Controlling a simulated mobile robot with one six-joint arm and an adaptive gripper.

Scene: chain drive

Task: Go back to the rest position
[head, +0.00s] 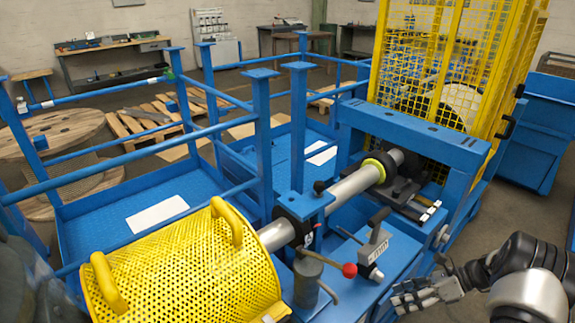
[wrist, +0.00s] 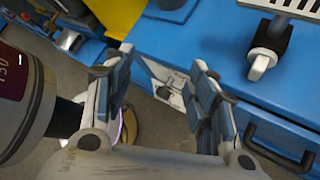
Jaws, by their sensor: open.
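My gripper (head: 428,297) is at the lower right of the head view, in front of the blue machine frame (head: 415,138) and apart from it. In the wrist view my gripper (wrist: 165,100) has its two fingers spread, with nothing between them. Beyond the fingers are the blue side of the machine and the grey floor. My arm comes in from the right edge of the head view, bent at a dark joint.
A lever with a red knob (head: 349,270) stands on the machine, left of my gripper. A perforated yellow guard (head: 190,265) covers the shaft (head: 352,186) at the left. A yellow mesh cage (head: 440,60) stands behind. In the wrist view a dark handle (wrist: 280,145) is at right.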

